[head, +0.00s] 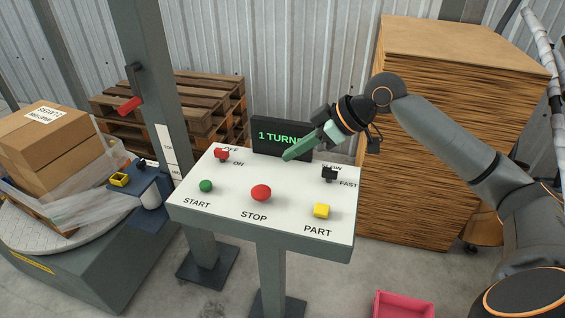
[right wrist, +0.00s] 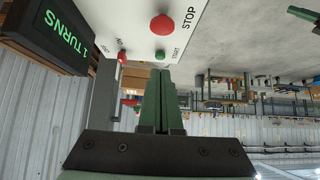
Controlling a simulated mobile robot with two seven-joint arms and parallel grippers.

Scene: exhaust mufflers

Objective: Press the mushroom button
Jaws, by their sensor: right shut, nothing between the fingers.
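The red mushroom button (head: 261,193) stands on the white panel (head: 215,214) above the word STOP. It also shows in the right wrist view (right wrist: 163,25), near the top. My right gripper (head: 286,157) is shut and empty. In the head view it reaches in from the right, over the back of the panel in front of the display, and appears apart from the button. Its closed green fingers (right wrist: 160,75) also show in the right wrist view, below the button in the picture. My left gripper is not in view.
The panel also bears a green START button (head: 206,186), a yellow PART button (head: 321,211), a red switch (head: 222,154) and a black switch (head: 329,173). A black display (head: 262,126) reading "1 TURNS" stands at the back. A wrapped pallet of boxes (head: 45,145) is left.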

